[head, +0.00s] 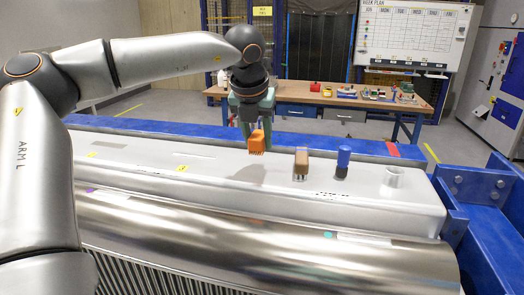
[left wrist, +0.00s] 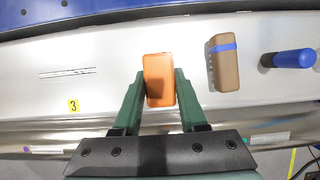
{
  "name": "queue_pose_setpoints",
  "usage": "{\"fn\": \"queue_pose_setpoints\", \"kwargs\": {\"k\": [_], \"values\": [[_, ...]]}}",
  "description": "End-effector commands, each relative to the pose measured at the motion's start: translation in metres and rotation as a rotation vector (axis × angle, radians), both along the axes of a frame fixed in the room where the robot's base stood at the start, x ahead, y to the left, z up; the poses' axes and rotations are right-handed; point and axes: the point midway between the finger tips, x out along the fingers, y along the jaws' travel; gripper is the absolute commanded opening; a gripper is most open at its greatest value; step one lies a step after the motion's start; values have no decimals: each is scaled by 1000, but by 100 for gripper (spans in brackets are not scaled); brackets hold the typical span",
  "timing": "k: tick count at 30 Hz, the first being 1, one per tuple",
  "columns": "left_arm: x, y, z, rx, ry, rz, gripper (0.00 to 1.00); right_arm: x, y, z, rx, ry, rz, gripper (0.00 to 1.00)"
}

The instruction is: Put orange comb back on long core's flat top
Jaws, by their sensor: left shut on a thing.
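The orange comb (head: 256,142) is held between the fingers of my left gripper (head: 250,122), teeth pointing down. It appears to hang a little above the flat top of the long core (head: 130,163), with a shadow on the surface below it. In the left wrist view, both green fingers of my left gripper (left wrist: 160,95) close on the sides of the orange comb (left wrist: 158,78). My right gripper is not in either view.
A blue frame (head: 480,190) borders the right end. A wooden workbench (head: 330,97) stands behind.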

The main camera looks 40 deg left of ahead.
Motion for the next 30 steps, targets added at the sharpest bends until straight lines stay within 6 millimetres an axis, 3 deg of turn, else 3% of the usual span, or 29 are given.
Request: {"fn": "queue_pose_setpoints", "kwargs": {"k": [8,15,26,27,30], "values": [[13,1,-15,0,0,0,0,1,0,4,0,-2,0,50],[15,2,-46,-2,0,1,0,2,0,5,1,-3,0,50],[15,2,-51,0,-3,1,0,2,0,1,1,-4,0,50],[15,2,-50,-1,-3,1,44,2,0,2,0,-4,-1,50],[15,2,-50,-1,-3,1,55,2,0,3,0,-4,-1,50]]}}
